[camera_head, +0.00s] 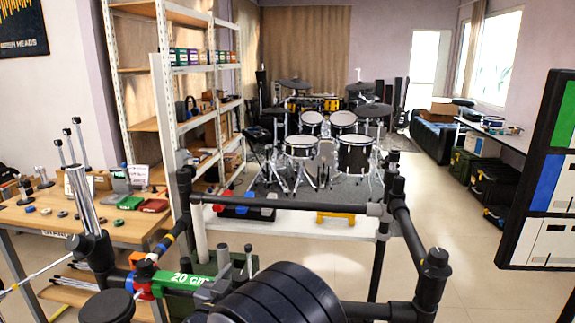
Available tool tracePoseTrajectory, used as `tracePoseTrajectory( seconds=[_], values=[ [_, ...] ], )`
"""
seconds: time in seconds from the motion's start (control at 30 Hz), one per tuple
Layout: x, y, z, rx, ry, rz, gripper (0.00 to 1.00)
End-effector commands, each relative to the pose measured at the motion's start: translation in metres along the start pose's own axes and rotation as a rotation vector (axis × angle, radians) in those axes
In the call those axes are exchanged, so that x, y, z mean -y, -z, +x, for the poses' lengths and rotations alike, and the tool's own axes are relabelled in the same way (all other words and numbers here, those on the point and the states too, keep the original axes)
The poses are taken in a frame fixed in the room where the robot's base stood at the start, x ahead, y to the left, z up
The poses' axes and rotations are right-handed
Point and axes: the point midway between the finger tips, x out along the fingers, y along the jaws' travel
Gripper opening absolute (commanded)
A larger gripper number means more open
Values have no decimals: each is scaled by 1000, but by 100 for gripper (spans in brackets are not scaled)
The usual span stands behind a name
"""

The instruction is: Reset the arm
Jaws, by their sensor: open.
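I cannot make out my gripper or its fingertips in the head view. A black tube frame (290,208) stands close in the foreground, with clamps at its corners. A stack of round black discs (275,300) sits low in the middle, cut off by the bottom edge. I cannot tell whether it rests on the frame. A green label reading "20 cm" (188,280) is on the left of the frame. A smaller round black pad (107,306) is at the bottom left.
A wooden table (110,229) with small parts, a red box (153,205) and a green box (130,202) stands left. Behind it is a tall shelf rack (162,110). A drum kit (320,140) stands at the back. A coloured panel (545,190) is close right. Floor (440,215) right of centre is clear.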

Motion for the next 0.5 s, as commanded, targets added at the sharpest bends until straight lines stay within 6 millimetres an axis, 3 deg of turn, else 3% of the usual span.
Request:
tracePoseTrajectory(
  seconds=[0.4, 0.47, 0.5],
  values=[
    [1, 0, -79, -1, 5, 0, 59],
    [1, 0, -89, 0, 5, 0, 59],
    [-1, 0, -76, 1, -3, 0, 59]
  ],
)
